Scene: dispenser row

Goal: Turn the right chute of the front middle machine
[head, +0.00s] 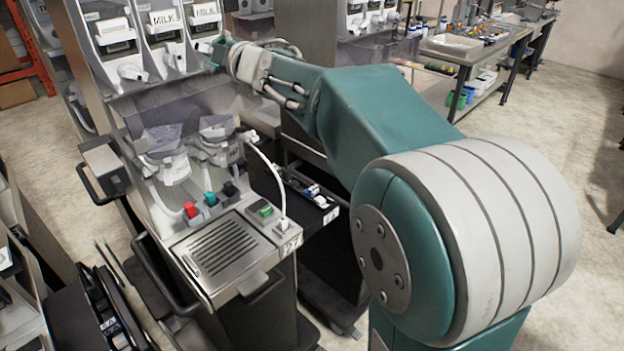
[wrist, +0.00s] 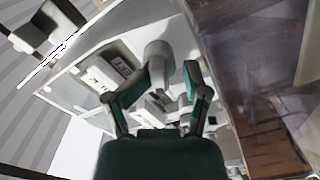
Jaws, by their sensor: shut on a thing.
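The front middle machine (head: 125,95) stands at the upper left in the head view, with a row of white chutes under its dispensers. The left chute (head: 130,72) and the middle chute (head: 174,56) show clear of my arm. My gripper (head: 214,52) is at the right end of this row. In the wrist view my gripper (wrist: 174,78) has its green-padded fingers on either side of a white chute (wrist: 158,52), shut on it. This is the right chute; in the head view my gripper mostly hides it. Its exact turn angle is hard to tell.
Labelled milk boxes (head: 166,20) sit above the chutes. Below are a clear shelf, two covered grinders (head: 168,150) and a drip tray (head: 222,248). A workbench (head: 455,45) stands at the back right. Open floor (head: 540,150) lies to the right.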

